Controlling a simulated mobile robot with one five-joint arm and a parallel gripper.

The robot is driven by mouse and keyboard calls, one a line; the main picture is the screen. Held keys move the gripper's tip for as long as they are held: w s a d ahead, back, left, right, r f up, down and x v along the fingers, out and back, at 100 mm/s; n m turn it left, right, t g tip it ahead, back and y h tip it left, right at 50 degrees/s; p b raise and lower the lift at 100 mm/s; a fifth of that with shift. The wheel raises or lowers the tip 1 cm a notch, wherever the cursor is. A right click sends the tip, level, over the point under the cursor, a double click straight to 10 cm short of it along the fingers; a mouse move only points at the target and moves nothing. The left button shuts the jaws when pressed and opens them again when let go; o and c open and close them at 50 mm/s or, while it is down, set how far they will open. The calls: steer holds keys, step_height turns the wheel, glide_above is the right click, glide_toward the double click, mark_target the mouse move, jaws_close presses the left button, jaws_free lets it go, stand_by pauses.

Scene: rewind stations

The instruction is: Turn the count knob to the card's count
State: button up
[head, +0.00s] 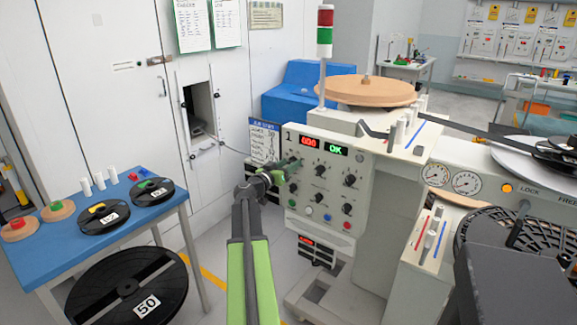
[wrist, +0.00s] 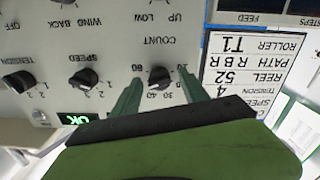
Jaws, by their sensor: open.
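The count knob (wrist: 158,77) is a small black knob on the white panel, upside down in the wrist view, with the word COUNT beside it and numbers around it. I cannot tell clearly which number it points at. My gripper (wrist: 159,78) is open, its dark green fingers on either side of the knob; I cannot tell whether they touch it. In the head view my gripper (head: 282,172) is at the panel's left side and hides the knob. The card (wrist: 254,62) reads roller T1, path R B R, reel 52, tension 4; its count line is not visible.
Beside the count knob are the speed knob (wrist: 84,78) and tension knob (wrist: 19,82). The panel has a red display (head: 310,142) and a green OK display (head: 336,150). A blue table (head: 75,232) with reels stands at left. A large black reel (head: 128,285) is below it.

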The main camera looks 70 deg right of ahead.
steer(key=shift+c, duration=0.4)
jaws_close()
steer(key=shift+n, duration=0.3)
steer(key=n, duration=1.7)
stand_by(0.4)
